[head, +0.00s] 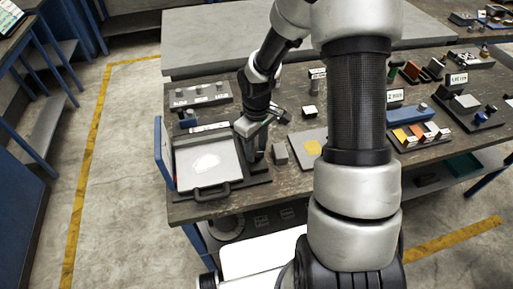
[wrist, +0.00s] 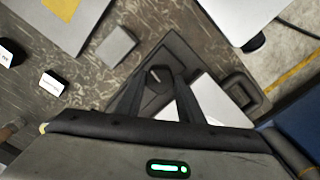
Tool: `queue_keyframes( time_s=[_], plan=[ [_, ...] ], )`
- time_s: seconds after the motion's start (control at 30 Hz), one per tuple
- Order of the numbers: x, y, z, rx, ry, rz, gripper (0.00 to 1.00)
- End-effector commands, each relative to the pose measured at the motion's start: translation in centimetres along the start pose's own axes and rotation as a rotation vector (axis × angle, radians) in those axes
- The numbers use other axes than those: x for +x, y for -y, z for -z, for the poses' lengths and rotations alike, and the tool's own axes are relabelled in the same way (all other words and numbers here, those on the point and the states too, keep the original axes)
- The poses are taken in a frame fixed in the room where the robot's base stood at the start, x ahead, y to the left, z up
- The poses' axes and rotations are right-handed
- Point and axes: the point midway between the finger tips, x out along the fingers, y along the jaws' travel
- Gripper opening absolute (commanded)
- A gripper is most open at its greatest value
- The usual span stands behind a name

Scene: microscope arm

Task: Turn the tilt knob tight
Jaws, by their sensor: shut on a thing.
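In the head view my gripper (head: 253,155) points down at the right side of a dark base (head: 240,185), which carries a large pale plate (head: 205,163) and a black handle in front. In the wrist view my gripper (wrist: 160,78) has its two dark fingers close around a small dark knob (wrist: 157,75) on the base's end. It is shut on the knob. In the head view the gripper and wrist hide the knob. The pale plate shows partly behind the right finger in the wrist view (wrist: 208,103). I cannot tell how tight the knob is.
A grey block (head: 280,154) and a grey plate with a yellow patch (head: 313,148) lie just right of the base. A blue panel (head: 164,152) stands at its left. A knobbed strip (head: 200,94) lies behind. The table's front edge is close.

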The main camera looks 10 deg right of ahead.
Motion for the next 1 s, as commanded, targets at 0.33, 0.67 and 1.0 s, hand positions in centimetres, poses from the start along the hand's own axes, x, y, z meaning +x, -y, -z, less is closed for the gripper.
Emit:
queue_keyframes(
  time_s=[0.33, 0.67, 1.0],
  plan=[
    [0.14, 0.0, 0.01, 0.159, 0.001, -0.001, 0.12],
    [0.14, 0.0, 0.06, 0.459, -0.001, -0.002, 0.12],
    [0.05, 0.05, 0.08, 0.782, -0.001, -0.001, 0.12]
  ],
)
